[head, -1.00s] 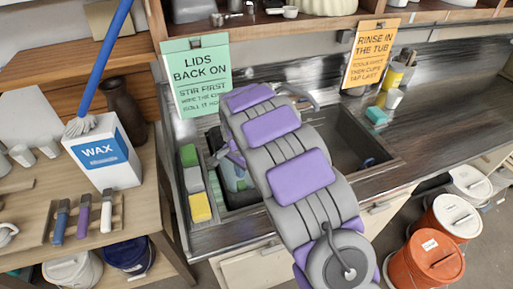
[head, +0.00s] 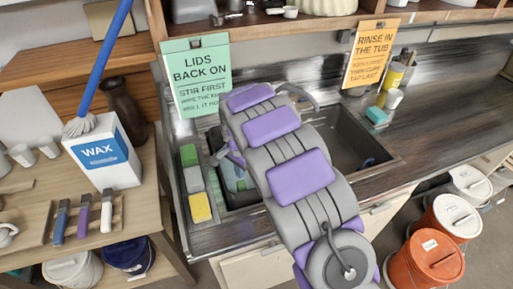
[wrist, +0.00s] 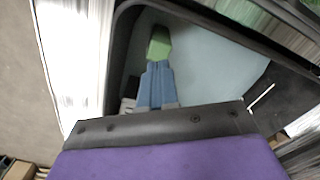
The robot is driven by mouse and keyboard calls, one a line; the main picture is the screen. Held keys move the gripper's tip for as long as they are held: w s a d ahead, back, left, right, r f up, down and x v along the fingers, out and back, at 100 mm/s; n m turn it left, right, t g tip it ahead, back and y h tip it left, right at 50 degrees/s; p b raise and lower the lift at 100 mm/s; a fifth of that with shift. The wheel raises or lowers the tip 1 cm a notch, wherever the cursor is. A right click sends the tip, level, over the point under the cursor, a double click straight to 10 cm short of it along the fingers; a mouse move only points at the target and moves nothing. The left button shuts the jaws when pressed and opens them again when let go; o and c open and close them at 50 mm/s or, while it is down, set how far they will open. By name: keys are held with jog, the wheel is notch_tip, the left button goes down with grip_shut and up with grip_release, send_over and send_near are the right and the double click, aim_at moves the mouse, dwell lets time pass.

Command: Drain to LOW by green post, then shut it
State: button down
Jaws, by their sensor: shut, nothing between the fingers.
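The sink's left basin holds pale blue-green water (head: 232,172), partly hidden by my arm; the water also fills much of the wrist view (wrist: 205,70). A green block-like piece (wrist: 158,42), perhaps the top of the green post, shows over the water. My gripper (wrist: 157,68) has its blue fingers together, pointing at this green piece, with their tips at or just short of its near edge. I cannot tell whether they touch. Nothing shows between the fingers. No LOW mark or drain can be made out.
The dark right basin (head: 352,140) looks empty. Green, grey and yellow blocks (head: 200,207) line the sink's left edge. A WAX box (head: 103,155) stands on the left table. White and orange buckets (head: 428,262) stand at right. Two signs hang behind the sink.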

notch_tip(320, 180, up, 9)
jog(key=p, duration=0.3)
jog(key=shift+p, duration=0.3)
dwell(0.5)
jog(key=s+d+r+n+b, duration=0.1)
jog(key=s+d+r+n, duration=0.1)
jog(key=s+d+r, duration=0.55)
jog(key=s+d+r+n+b, duration=0.15)
jog(key=s+d, duration=0.35)
jog(key=s, duration=0.5)
jog(key=s+d+n+g, duration=0.1)
jog(key=s+d+n, duration=0.1)
jog(key=s, duration=0.9)
jog(key=s+d+f+n, duration=0.1)
jog(key=s+d+n, duration=0.1)
jog(key=s, duration=0.9)
jog(key=shift+s+n+g+b, duration=0.2)
jog(key=shift+n+g+b, duration=0.25)
jog(key=shift+n, duration=0.2)
